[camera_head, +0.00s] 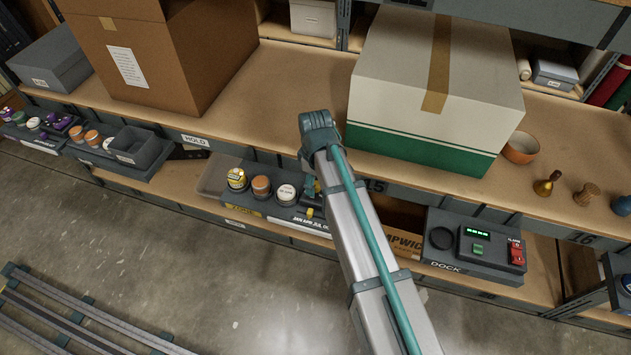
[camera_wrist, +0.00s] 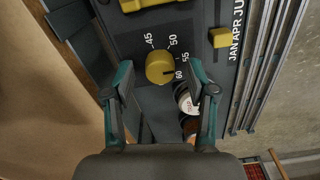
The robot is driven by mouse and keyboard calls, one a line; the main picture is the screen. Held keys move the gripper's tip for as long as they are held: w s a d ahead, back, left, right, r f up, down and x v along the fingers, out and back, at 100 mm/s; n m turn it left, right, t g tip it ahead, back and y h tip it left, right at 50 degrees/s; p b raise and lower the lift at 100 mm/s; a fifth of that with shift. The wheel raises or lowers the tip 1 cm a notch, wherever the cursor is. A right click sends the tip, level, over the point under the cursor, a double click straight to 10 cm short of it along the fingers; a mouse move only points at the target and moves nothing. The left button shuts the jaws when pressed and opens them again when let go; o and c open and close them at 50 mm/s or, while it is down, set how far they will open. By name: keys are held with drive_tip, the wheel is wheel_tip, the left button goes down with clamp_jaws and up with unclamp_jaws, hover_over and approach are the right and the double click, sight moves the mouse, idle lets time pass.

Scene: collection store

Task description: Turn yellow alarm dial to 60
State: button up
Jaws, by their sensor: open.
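The yellow alarm dial (camera_wrist: 160,67) is a round knob on a dark panel in the wrist view. White numbers 45, 50, 55 and 60 stand around its upper and right side. A dark mark on the knob's right side points roughly toward the 55 to 60 end; the exact reading is unclear. My gripper (camera_wrist: 160,84) is open, with one finger on each side of the dial and nothing clearly held. I cannot tell whether the fingers touch it. In the head view my arm covers most of the panel, so the dial cannot be made out for certain.
Round-topped containers (camera_head: 261,186) stand left of the arm on the lower shelf. A yellow slider (camera_wrist: 221,37) sits by the month letters. A dock unit (camera_head: 475,246) with a red switch is at right.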

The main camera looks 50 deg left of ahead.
drive_tip(key=shift+f, duration=0.25)
clamp_jaws()
drive_tip(key=shift+r+m, duration=0.1)
drive_tip(key=shift+m, duration=0.2)
drive_tip(key=m+p, duration=0.2)
drive_tip(key=m, duration=0.2)
drive_tip(key=shift+p, duration=0.4)
drive_tip(key=shift+m+p, duration=0.7)
drive_tip(key=shift+m, duration=1.7)
